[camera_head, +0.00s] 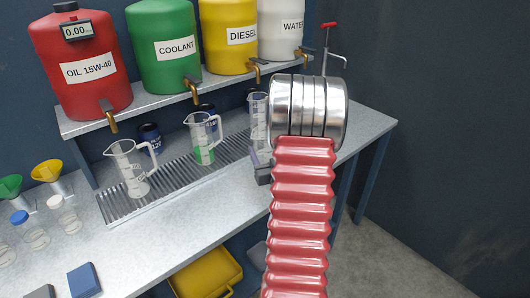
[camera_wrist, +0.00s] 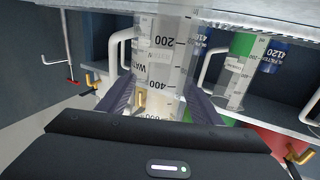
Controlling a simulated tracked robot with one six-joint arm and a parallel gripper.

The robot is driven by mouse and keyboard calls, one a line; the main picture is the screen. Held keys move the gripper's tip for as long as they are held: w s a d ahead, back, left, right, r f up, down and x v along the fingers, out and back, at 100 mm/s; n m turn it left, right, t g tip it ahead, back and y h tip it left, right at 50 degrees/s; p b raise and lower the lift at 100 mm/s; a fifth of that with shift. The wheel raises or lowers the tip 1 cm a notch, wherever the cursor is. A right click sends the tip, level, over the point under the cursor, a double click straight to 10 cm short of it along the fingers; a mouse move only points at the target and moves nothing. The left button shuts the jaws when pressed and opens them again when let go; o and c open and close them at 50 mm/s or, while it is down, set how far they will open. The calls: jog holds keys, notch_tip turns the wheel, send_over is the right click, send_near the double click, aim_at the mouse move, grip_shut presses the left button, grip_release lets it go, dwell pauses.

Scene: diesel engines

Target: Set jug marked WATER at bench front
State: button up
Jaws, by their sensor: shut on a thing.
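The clear graduated jug marked WATER (camera_wrist: 160,55) stands between my gripper's two fingers in the wrist view, its label partly readable and its handle to the left. My gripper (camera_wrist: 160,88) is shut on it. In the head view the jug (camera_head: 258,108) shows beside my arm, below the taps at the right end of the shelf; my arm hides part of it. My gripper (camera_head: 262,165) is mostly hidden there too. I cannot tell whether the jug touches the drip grate. The grey bench (camera_head: 185,220) has bare metal along its front.
An empty-looking jug (camera_head: 130,170) and a jug with green liquid (camera_head: 203,140) stand on the drip grate (camera_head: 165,190). Dispensers line the shelf, including the white WATER one (camera_head: 283,28). Blue filters (camera_head: 149,137) stand behind. Funnels and small bottles are at left.

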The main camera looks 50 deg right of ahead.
jog(key=shift+f, duration=0.35)
jog(key=o, duration=1.1)
jog(key=shift+f, duration=0.1)
